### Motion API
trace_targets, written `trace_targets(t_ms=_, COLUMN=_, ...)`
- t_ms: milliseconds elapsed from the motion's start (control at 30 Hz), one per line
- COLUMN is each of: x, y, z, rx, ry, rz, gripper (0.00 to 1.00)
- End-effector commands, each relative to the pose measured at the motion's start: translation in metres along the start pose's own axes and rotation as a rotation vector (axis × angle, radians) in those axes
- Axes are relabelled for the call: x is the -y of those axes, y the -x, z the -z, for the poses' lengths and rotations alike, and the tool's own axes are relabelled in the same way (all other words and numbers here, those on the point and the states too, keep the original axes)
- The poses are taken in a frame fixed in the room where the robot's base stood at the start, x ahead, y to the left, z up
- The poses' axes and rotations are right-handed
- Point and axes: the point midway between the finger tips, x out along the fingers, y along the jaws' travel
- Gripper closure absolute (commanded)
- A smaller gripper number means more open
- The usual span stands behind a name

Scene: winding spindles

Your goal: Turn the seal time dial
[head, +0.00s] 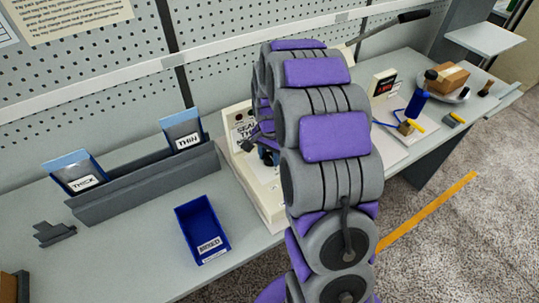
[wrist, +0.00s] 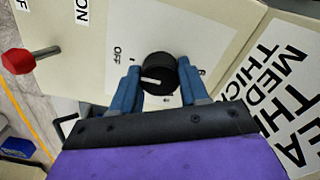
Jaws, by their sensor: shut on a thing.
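The seal time dial (wrist: 158,75) is a black round knob with a white pointer line, on the cream face of the sealer (wrist: 150,35). In the wrist view the two blue fingers of my gripper (wrist: 160,85) stand on either side of the dial and are shut on it. The pointer line points to the left in that view. In the head view my purple and grey arm covers most of the sealer (head: 240,128), and the dial is hidden there. Part of my gripper (head: 266,155) shows beside the machine.
A red knob (wrist: 17,62) stands out near the ON and OFF labels. A blue bin (head: 203,229) and a grey rack (head: 150,184) with THICK and THIN pouches are left of the sealer. A brown box (head: 447,77) and a blue bottle (head: 417,104) are at right.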

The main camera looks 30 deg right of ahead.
Motion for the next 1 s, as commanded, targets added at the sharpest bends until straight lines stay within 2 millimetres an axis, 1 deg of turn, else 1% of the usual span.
trace_targets(t_ms=267, x=0.0007, y=0.0006, z=0.0, rx=0.0, ry=0.022, rz=0.001, gripper=0.86)
trace_targets(t_ms=467, x=0.0009, y=0.0017, z=0.0002, rx=-0.001, ry=0.107, rz=0.001, gripper=0.86)
trace_targets(t_ms=667, x=0.0002, y=0.0024, z=-0.0003, rx=0.002, ry=0.262, rz=-0.002, gripper=0.86)
trace_targets(t_ms=1000, x=-0.0006, y=0.0028, z=-0.0001, rx=0.001, ry=0.584, rz=0.001, gripper=0.86)
